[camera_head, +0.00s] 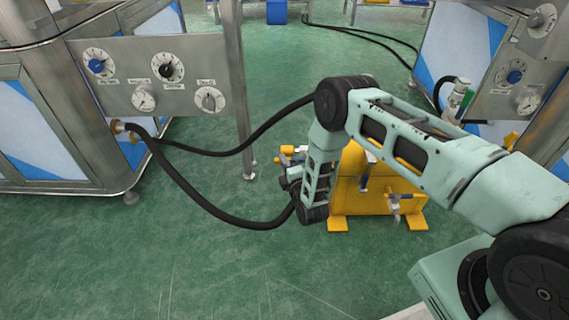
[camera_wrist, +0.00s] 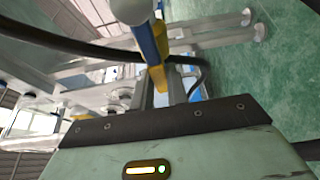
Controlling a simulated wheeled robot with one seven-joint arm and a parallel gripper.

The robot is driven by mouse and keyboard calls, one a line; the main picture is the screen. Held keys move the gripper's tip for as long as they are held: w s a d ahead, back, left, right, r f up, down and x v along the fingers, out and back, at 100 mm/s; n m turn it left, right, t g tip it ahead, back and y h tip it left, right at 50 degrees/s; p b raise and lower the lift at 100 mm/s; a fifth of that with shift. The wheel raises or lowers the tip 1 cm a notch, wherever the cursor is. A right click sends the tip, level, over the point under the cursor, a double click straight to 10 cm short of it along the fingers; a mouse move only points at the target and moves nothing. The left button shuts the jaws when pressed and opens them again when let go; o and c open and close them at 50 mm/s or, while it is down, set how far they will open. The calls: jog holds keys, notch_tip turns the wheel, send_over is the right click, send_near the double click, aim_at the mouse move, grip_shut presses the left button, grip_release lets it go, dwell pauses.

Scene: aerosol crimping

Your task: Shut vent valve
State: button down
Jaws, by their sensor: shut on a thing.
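A yellow unit (camera_head: 375,190) stands on the green floor behind my arm in the head view. Small valves show on it: a front valve (camera_head: 393,206) on its right side and yellow fittings (camera_head: 287,150) at its upper left. No label tells me which is the vent valve. My gripper (camera_wrist: 163,93) is at the unit's left side, its fingertips hidden by my arm in the head view. In the wrist view its fingers are shut on a narrow yellow-and-blue valve handle (camera_wrist: 157,74), below a pale rounded cylinder (camera_wrist: 132,10).
A black hose (camera_head: 185,185) runs from the left steel cabinet towards my wrist, with a second hose above it. A panel with dials and knobs (camera_head: 160,80) stands at left, another (camera_head: 515,75) at right. The front floor is clear.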

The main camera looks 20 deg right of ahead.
jog(key=s+d+f+n+g+h+b, duration=0.2)
jog(key=d+f+n+g+h+b, duration=0.3)
jog(key=n, duration=0.8)
jog(key=shift+s+d+f+h, duration=0.25)
jog(key=shift+d+f+h, duration=0.15)
jog(key=shift+d+f, duration=0.8)
jog(key=c, duration=1.4)
grip_release()
